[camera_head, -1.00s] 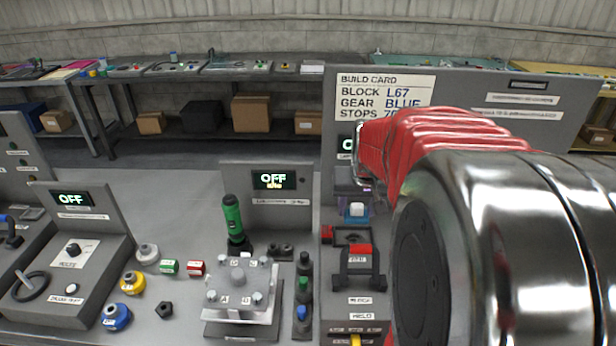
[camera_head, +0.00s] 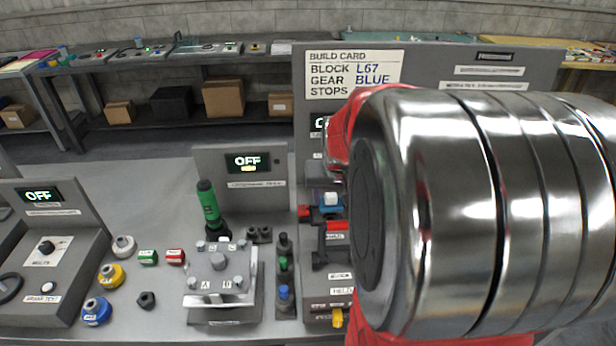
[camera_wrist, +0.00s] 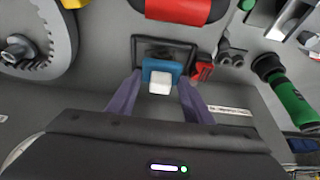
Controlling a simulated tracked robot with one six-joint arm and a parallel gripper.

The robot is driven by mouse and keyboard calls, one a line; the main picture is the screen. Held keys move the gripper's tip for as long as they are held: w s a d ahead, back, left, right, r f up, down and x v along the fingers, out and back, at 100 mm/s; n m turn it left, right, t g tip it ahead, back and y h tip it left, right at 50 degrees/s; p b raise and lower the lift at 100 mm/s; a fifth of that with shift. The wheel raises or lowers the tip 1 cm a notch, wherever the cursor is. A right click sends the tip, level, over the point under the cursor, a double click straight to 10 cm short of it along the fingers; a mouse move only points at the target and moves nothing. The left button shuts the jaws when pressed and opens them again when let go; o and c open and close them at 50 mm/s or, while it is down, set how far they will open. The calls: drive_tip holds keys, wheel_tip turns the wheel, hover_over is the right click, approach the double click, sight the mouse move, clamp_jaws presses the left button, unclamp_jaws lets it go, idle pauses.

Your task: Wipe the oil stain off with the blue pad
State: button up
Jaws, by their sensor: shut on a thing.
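The blue pad (camera_wrist: 151,66) with its white block (camera_wrist: 160,83) is between the purple fingers of my gripper (camera_wrist: 160,77) in the wrist view. The gripper is shut on it. The pad lies over a dark square frame (camera_wrist: 180,42), and I cannot tell whether it is lifted. In the head view the pad (camera_head: 331,211) shows just left of my arm, with its white top up. My arm hides most of the gripper there. I cannot make out an oil stain in either current view.
A red-topped part (camera_wrist: 178,10) and a large grey gear (camera_wrist: 38,50) are near the gripper. A green-and-black cylinder (camera_head: 209,205) stands behind a grey fixture (camera_head: 220,270). Yellow (camera_head: 110,276) and blue (camera_head: 96,310) parts lie left. The build card panel (camera_head: 430,75) rises behind.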

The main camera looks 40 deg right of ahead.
drive_tip(key=shift+f, duration=0.8)
drive_tip(key=shift+s+f, duration=0.15)
drive_tip(key=shift+f, duration=0.55)
idle(0.9)
drive_tip(key=shift+w+a+r, duration=0.1)
drive_tip(key=shift+w+a, duration=0.3)
drive_tip(key=shift+a, duration=0.2)
drive_tip(key=shift+c, duration=0.2)
drive_tip(key=shift+d, duration=0.15)
drive_tip(key=shift+o, duration=0.2)
drive_tip(key=shift+s+d+r, duration=0.1)
drive_tip(key=shift+s+d, duration=0.35)
drive_tip(key=shift+d, duration=0.1)
